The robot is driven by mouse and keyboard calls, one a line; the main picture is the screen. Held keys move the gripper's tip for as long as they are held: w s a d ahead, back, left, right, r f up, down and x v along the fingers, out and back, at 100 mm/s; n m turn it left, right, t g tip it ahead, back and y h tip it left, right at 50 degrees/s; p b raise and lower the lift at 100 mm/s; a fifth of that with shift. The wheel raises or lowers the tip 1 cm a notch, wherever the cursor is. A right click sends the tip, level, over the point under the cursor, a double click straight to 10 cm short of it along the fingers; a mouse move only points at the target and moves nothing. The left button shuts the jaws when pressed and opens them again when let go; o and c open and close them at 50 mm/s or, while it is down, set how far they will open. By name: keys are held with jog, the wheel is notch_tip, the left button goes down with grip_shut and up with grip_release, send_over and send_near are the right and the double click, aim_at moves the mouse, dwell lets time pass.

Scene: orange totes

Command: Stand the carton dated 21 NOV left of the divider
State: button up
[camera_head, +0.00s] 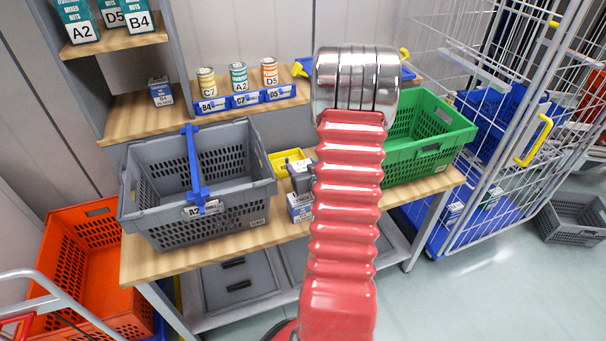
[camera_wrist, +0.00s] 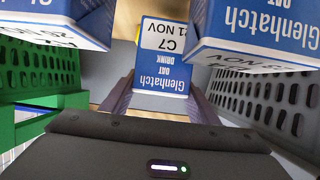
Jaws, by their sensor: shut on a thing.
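In the wrist view my gripper (camera_wrist: 160,105) is shut on a blue-and-white Glenhatch oat drink carton (camera_wrist: 162,72). Its label reads C7, 21 NOV, upside down in the picture. Two similar cartons show large at the upper left (camera_wrist: 52,18) and upper right (camera_wrist: 260,30); the left one's date looks like 26 NOV, the right one's is only partly legible. In the head view a grey tote (camera_head: 205,228) has a blue divider (camera_head: 192,160) running front to back, with bare floor visible on both sides. My arm hides much of the area right of it.
A green crate (camera_head: 440,140) stands on the right of the wooden bench. A small yellow bin (camera_head: 283,162) sits behind the gap between tote and crate. Cans (camera_head: 238,78) and a small blue carton (camera_head: 160,92) stand on the shelf behind. An orange tote (camera_head: 85,265) is lower left.

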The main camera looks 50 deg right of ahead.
jog(key=shift+f, duration=1.65)
jog(key=o, duration=1.2)
jog(key=shift+f, duration=0.1)
jog(key=shift+o, duration=0.2)
jog(key=v, duration=1.2)
jog(key=shift+s+d, duration=0.1)
